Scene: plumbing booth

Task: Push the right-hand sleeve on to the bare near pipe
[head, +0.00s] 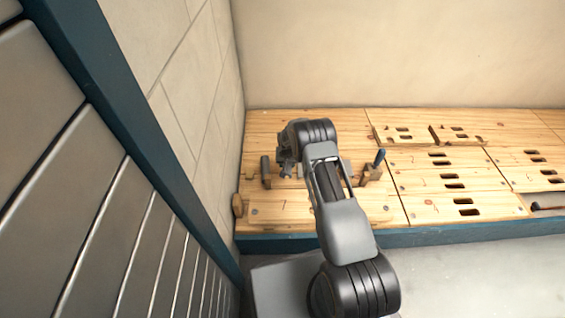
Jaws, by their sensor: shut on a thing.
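My gripper (286,165) is at the far end of my arm, low over the left part of the wooden bench. It is shut on a small part that is mostly hidden by the gripper and wrist. I cannot tell from this view whether that part is the right-hand sleeve. A dark upright cylinder (265,168) stands in a wooden holder just left of my gripper. A dark blue, tilted piece (379,158) sits at a wooden block (370,175) to the right of my arm. The bare near pipe cannot be made out; my arm covers part of the bench.
The wooden bench (300,216) has a blue front edge (440,239). Slotted boards (450,170) lie to the right. A tiled wall (190,90) and a grey slatted panel (75,215) close off the left. A small wooden piece (238,205) is at the bench's left edge.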

